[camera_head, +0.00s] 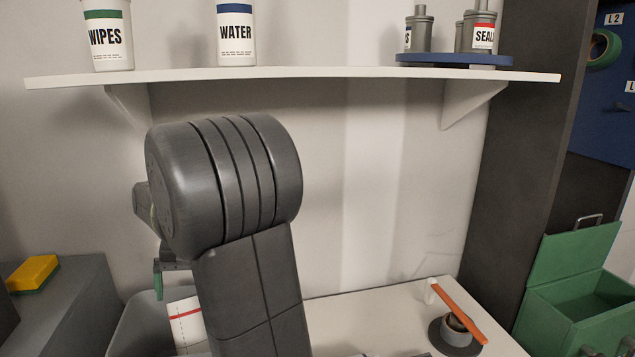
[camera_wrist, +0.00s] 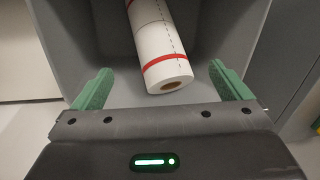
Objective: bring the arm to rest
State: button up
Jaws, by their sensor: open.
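My arm rises in the middle of the head view, with its large dark grey joint in front of the wall. My gripper (camera_wrist: 160,90) has its two green fingers spread wide in the wrist view, with nothing between the fingertips. In the head view only one green finger (camera_head: 158,285) shows at the left of my arm; the rest is hidden behind it. Beyond the fingers a white roll with red bands (camera_wrist: 158,45) lies in a grey bin (camera_wrist: 215,30). The roll also shows in part in the head view (camera_head: 185,322).
A yellow sponge (camera_head: 33,272) lies left. An orange-handled tool (camera_head: 458,310) and an open green box (camera_head: 572,300) are right.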

jog(key=shift+r+p, duration=1.2)
jog(key=shift+r, duration=0.4)
